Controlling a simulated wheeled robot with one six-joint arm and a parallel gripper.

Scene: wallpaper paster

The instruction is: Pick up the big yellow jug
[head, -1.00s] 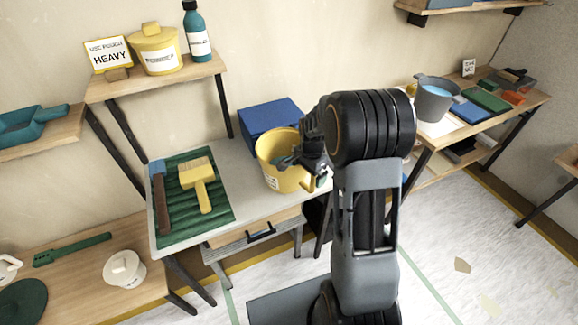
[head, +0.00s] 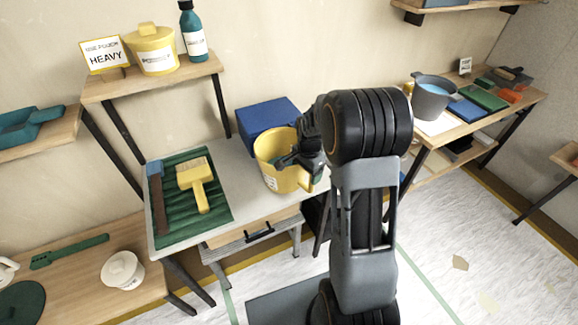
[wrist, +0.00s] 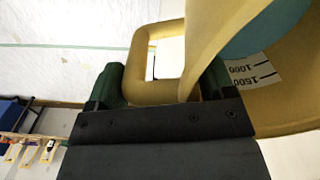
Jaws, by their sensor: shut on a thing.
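The big yellow jug (head: 277,172) is at the right part of the light table, upright, in front of a blue box. In the wrist view its yellow handle (wrist: 140,62) lies between the two green fingertips of my gripper (wrist: 165,85), which is shut on it. The inside of the jug shows teal and a white measuring scale (wrist: 252,72) marked 1000 and 1500. In the head view my gripper (head: 309,165) is at the right side of the jug, partly hidden by my arm. I cannot tell whether the jug's base touches the table.
A blue box (head: 266,122) stands behind the jug. A green ribbed tray (head: 222,215) with a yellow brush (head: 194,176) lies to the left. A grey bucket (head: 433,98) stands on the right-hand table. The table's front edge is close to the jug.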

